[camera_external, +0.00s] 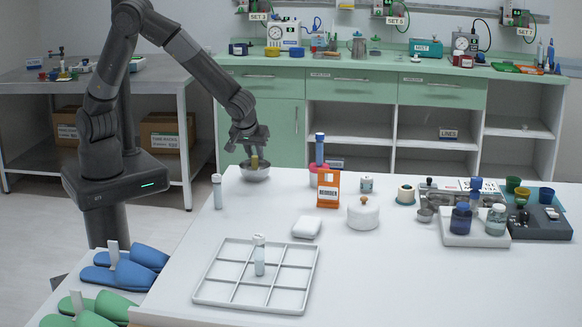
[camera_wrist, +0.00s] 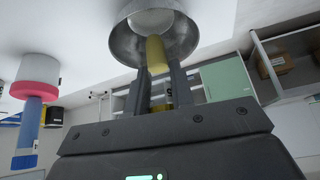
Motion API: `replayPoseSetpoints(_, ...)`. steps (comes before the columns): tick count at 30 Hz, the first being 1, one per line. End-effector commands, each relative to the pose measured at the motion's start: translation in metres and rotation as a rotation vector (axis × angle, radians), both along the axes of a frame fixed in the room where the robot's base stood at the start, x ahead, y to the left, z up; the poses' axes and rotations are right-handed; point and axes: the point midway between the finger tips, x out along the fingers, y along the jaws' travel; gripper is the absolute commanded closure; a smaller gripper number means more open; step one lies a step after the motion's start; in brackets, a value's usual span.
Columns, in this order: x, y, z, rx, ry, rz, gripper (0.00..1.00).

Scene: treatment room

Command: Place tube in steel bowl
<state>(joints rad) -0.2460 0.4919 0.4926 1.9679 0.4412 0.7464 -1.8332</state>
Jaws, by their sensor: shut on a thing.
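The steel bowl (camera_external: 256,173) stands near the far left of the white table; it also shows at the top of the wrist view (camera_wrist: 190,38). My gripper (camera_external: 252,150) points down over the bowl. In the wrist view, its two fingers (camera_wrist: 157,82) are shut on a yellow tube (camera_wrist: 156,52). The tube's lower end (camera_external: 254,162) reaches to the bowl's opening, inside the rim outline. I cannot tell whether it touches the bowl's bottom. A pale round area fills part of the bowl's inside; I cannot tell what it is.
A pale capped tube (camera_external: 217,192) stands left of the bowl. Another stands in the divided white tray (camera_external: 205,288). A blue tube (camera_external: 319,150) in a pink-topped holder and an orange stand (camera_external: 328,190) are right of the bowl. The table between bowl and tray is mostly clear.

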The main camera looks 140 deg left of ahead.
Motion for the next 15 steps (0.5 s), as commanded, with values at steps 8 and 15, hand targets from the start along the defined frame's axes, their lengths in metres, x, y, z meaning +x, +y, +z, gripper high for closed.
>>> replayPoseSetpoints(8, -0.0002, -0.0001, -0.0046, -0.001, 0.001, 0.0, 1.0)
replayPoseSetpoints(15, -0.0001, 0.0, -0.0043, 0.0, 0.0, -0.001, 0.7)
